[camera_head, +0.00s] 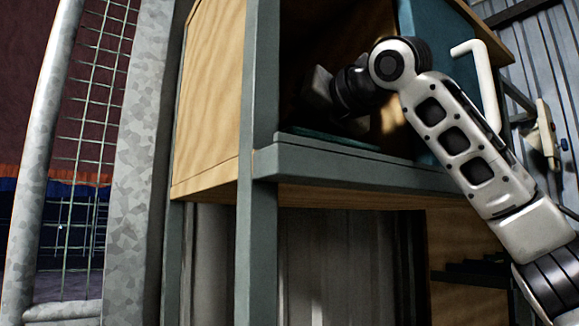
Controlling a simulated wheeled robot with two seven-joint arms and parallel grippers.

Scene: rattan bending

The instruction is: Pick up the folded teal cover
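A thin, flat teal item (330,137), which looks like the folded teal cover, lies on the floor of the open cabinet compartment, just behind its grey front rail. Only its front edge shows clearly; the rest is in deep shadow. My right arm comes in from the right and reaches into the compartment. My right gripper (325,98) is inside, above the teal item, dark and partly lost in shadow. I cannot tell whether its fingers are open or whether they touch the item. My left gripper is not in view.
The cabinet has a grey frame post (257,160) and a wooden side (213,90) left of the opening. A teal panel (428,110) bounds the right. A white handle (487,80) stands behind my arm. A metal mesh frame (135,170) is at left.

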